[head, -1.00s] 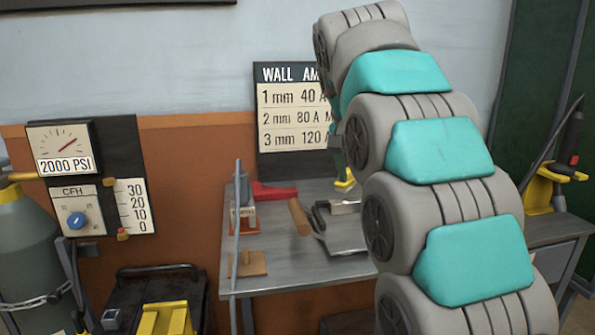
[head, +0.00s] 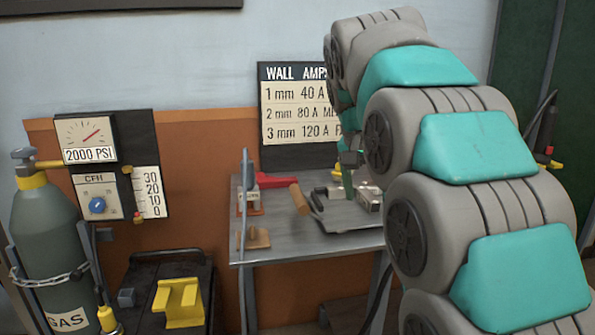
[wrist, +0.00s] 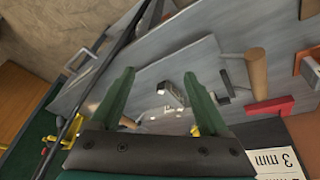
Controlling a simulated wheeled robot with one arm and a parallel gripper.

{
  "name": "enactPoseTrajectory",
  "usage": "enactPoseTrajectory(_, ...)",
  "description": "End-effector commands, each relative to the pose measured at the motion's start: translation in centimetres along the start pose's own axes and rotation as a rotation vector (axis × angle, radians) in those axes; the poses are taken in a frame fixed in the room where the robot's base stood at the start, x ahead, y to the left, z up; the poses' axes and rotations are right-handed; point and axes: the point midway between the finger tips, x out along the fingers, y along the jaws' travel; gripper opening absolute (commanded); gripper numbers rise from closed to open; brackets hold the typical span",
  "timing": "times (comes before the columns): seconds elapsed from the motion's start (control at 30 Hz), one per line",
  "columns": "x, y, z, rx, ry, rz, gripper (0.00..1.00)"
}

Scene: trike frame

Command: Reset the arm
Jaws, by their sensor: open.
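My arm, grey with teal panels, rises on the right of the head view and bends over toward the workbench (head: 290,250). In the wrist view my gripper (wrist: 160,82) shows two green fingers spread wide apart, with nothing held between them. A small grey metal block (wrist: 172,95) lies on the bench beyond and between the fingers. In the head view my arm hides the right part of the bench and most of the gripper.
On the bench are a hammer-like tool with a wooden handle (head: 299,199) and a red tool (head: 280,181). A gas cylinder (head: 48,240) stands at left beside a cart with a yellow bracket (head: 180,302). Gauges (head: 85,140) and a wall chart (head: 300,110) hang behind.

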Motion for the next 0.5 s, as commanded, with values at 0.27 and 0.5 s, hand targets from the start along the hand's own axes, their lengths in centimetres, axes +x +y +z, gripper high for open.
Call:
enactPoseTrajectory(0.27, 2.2, 3.2, 4.4, -0.098, -0.073, 0.014, 0.79)
enactPoseTrajectory(0.5, 5.5, 7.4, 11.7, -0.225, -0.181, 0.011, 0.79)
